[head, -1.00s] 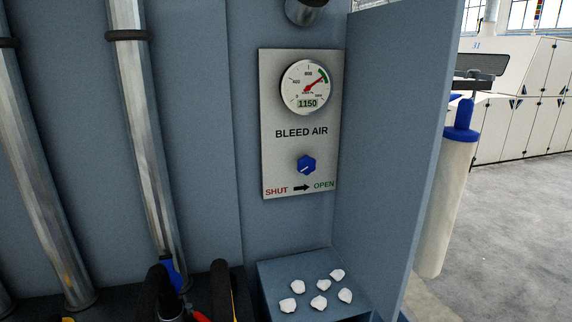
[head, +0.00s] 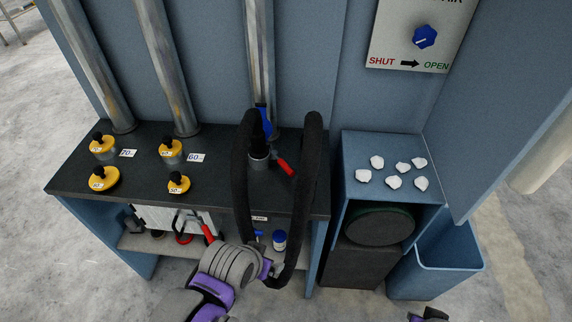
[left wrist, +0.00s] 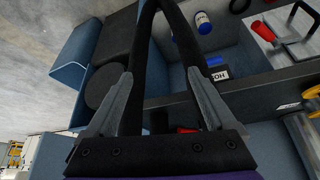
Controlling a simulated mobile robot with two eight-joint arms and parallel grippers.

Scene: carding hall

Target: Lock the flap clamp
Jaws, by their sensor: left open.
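A red-handled clamp (head: 284,167) sits at the foot of the right-hand pipe, beside a black hose. A second red handle (head: 207,232) with bent metal wire is at the front of the bench, by a white panel (head: 172,218); it also shows in the left wrist view (left wrist: 263,31). I cannot tell which is the flap clamp, or whether either is locked. My left gripper (head: 268,270) is open at the low end of the hose loop (head: 310,190). In the left wrist view the hose runs between the open fingers (left wrist: 160,76), without visible grip. A dark purple-edged part, possibly my right arm, shows at the bottom right.
Several yellow black-knobbed pieces (head: 103,145) stand on the dark bench top (head: 215,150). Blue-capped bottles (head: 279,240) are on the shelf below. White lumps (head: 392,182) lie on a blue box. An open blue bin (head: 440,262) stands right. Open floor lies left.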

